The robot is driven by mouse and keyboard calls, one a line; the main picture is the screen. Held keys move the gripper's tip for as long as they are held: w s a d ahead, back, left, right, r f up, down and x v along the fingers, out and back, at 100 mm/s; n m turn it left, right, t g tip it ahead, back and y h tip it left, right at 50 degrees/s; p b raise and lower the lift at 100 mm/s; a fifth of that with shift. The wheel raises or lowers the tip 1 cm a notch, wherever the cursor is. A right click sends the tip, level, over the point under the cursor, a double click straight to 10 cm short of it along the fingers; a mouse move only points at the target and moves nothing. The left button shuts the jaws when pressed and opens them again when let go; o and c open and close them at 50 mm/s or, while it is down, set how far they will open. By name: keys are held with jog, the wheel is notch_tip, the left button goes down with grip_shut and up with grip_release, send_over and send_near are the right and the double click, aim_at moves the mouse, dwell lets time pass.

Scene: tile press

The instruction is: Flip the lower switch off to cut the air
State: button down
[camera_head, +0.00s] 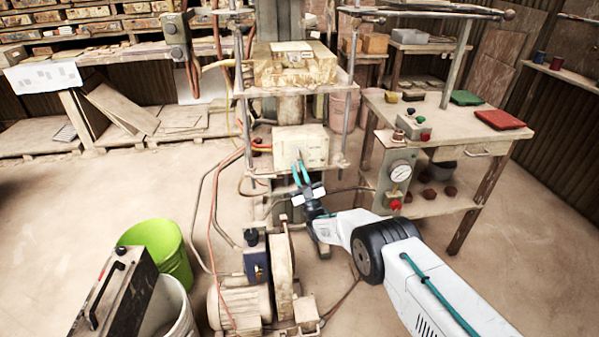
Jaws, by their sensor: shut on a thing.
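The press's posts (240,110) and hoses (213,190) stand left of my gripper. A motor (240,306) is on the floor below. A worktable (465,122) with a gauge panel (398,180) is to the right. A green bucket (160,245) stands at lower left. Open floor lies at left.

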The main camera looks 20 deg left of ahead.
jog(key=shift+w+d, duration=0.15)
jog(key=shift+w, duration=0.05)
jog(key=c, duration=1.7)
grip_release()
jog(key=shift+w, duration=0.1)
jog(key=v, duration=0.8)
